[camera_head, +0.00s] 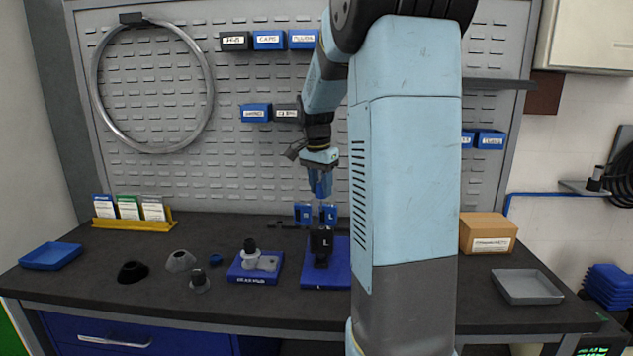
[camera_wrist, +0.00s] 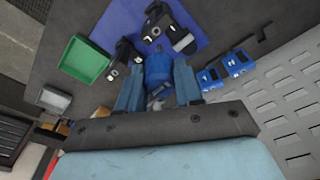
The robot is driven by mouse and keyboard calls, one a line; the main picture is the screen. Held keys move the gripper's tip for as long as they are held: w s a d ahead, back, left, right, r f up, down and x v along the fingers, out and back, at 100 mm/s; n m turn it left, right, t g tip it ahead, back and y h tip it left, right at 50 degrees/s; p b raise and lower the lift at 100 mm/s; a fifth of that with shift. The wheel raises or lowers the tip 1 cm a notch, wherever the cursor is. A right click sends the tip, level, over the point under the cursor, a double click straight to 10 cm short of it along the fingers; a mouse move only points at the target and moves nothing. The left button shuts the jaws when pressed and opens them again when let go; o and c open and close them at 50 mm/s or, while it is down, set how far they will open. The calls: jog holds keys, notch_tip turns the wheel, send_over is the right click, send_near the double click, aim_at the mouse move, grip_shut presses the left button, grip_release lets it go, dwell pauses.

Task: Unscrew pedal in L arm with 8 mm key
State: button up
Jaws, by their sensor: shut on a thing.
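My gripper (camera_head: 320,172) hangs above the middle of the bench, pointing down. It is shut on a blue cylinder-like thing, which looks like the handle of a key (camera_wrist: 158,67) and sits between the two fingers in the wrist view. Its lower end and size mark are hidden. Below it a black upright holder marked L (camera_head: 321,243) stands on a blue base (camera_head: 327,275). In the wrist view, black and grey parts (camera_wrist: 181,39) lie on the blue base beyond the fingers. I cannot make out pedal and arm separately, nor whether the held thing touches them.
Two small blue blocks (camera_head: 328,213) with labels stand behind the holder. A blue board (camera_head: 256,276) with a grey part is to its left, with dark and grey cones (camera_head: 132,272) further left. A grey tray (camera_head: 527,287) and cardboard box (camera_head: 487,232) are at right. A pegboard closes the back.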

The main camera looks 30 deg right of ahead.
aim_at(321, 198)
jog(key=shift+d+f, duration=0.1)
jog(key=shift+f, duration=1.8)
jog(key=shift+s, duration=0.25)
jog(key=shift+f, duration=0.45)
dwell(0.5)
dwell(0.3)
jog(key=o, duration=0.4)
grip_shut()
jog(key=shift+a, duration=0.2)
jog(key=shift+f, duration=0.1)
